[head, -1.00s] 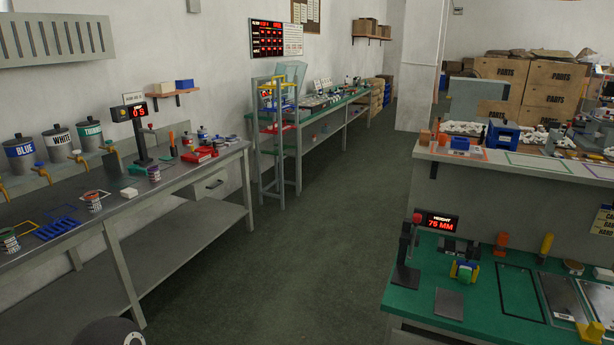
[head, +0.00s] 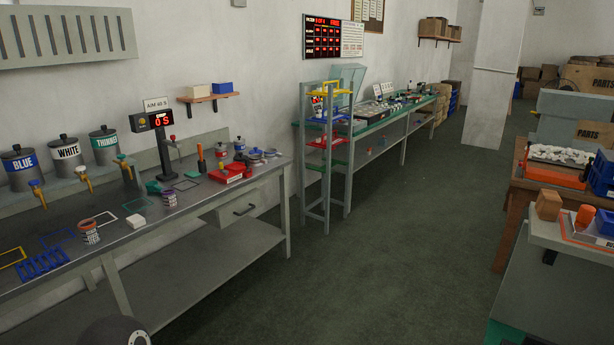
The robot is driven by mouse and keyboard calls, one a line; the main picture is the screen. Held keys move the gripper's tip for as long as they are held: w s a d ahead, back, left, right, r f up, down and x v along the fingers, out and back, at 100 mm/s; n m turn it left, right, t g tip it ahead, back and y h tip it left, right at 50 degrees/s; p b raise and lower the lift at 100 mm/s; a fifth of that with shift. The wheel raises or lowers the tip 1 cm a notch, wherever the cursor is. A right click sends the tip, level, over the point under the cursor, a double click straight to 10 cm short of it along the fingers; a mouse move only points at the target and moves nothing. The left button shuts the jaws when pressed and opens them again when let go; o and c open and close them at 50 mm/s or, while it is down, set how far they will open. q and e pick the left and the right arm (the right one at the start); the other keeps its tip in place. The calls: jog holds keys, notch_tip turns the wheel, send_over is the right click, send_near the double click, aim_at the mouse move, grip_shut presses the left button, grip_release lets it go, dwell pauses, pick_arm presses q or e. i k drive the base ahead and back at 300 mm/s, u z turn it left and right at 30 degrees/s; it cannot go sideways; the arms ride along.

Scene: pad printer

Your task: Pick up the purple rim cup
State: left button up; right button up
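A small cup (head: 169,199) with a purplish rim and a pale label stands upright on the grey bench at the left, near the bench's front edge. A second cup (head: 89,232) with a reddish-brown rim stands further left, near the same edge. Both are small in the picture, so their rim colours are hard to be sure of. Neither of my grippers is in view.
The grey bench (head: 225,194) also holds a white block (head: 135,222), a blue rack (head: 42,262), a display post (head: 164,150) and a red tray (head: 231,174). Paint tanks with taps stand behind. The floor (head: 330,280) to the right is clear.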

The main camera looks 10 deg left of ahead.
aim_at(168, 194)
jog(key=u, duration=0.25)
jog(key=i, duration=1.6)
jog(key=u, duration=1.2)
jog(key=i, duration=1.7)
jog(key=u, duration=0.6)
